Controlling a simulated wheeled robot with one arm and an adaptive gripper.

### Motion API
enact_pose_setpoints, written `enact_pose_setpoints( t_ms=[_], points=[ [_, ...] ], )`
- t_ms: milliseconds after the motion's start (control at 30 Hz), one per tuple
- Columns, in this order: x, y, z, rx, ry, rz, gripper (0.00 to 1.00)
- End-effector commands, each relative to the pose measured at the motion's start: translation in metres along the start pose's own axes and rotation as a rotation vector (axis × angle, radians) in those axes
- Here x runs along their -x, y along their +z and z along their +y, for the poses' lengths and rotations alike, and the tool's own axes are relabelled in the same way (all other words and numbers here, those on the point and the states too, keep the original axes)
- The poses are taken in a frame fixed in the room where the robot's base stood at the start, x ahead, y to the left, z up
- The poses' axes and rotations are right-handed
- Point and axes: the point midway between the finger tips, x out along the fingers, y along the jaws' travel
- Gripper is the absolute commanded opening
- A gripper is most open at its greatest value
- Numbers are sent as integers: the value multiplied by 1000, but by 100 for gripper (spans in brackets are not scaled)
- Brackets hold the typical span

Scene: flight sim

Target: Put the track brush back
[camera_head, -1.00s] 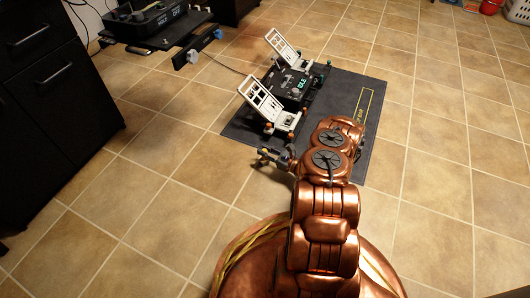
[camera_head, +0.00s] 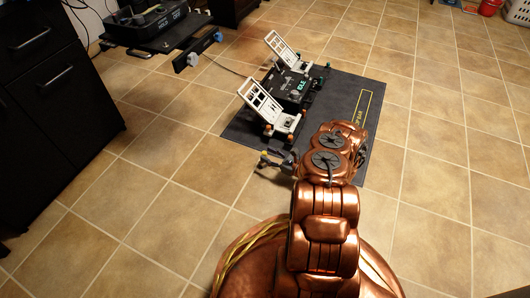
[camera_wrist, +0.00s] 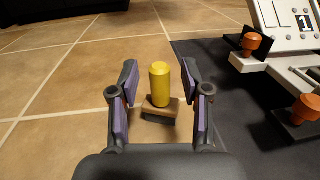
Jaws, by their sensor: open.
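The track brush (camera_wrist: 160,84) shows in the wrist view, with an upright yellow handle on a small wooden block and dark bristles below. It stands on the tiled floor close to the left edge of the dark mat (camera_wrist: 212,62). My gripper (camera_wrist: 160,74) is open, with one finger on each side of the yellow handle in the picture. Gaps show between both fingers and the handle. In the head view my gripper (camera_head: 272,160) is low by the mat's near left corner, and I cannot make out the brush there.
A pedal unit (camera_head: 290,90) with two white pedals and orange knobs stands on the mat; its knobs are to the right of my gripper. A black cabinet (camera_head: 50,95) and a shelf with a control box (camera_head: 150,22) stand at left.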

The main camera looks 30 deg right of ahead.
Motion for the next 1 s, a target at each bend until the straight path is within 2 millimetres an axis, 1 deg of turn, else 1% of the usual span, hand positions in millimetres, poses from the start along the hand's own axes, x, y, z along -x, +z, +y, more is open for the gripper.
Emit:
enact_pose_setpoints(
  t_ms=[33,100,300,500,633,700,767,867,967,1000],
  points=[
    [10,4,0,1,-2,2,47],
    [24,5,-1,4,-2,1,47],
    [60,3,0,-1,-1,1,47],
    [87,2,-1,3,-1,0,47],
    [96,1,0,1,1,-2,47],
    [95,4,0,2,7,-4,47],
    [90,10,1,7,22,-9,47],
    [70,28,6,19,72,-23,47],
    [41,55,17,37,149,-42,47],
    [30,67,23,44,184,-50,47]
  ],
)
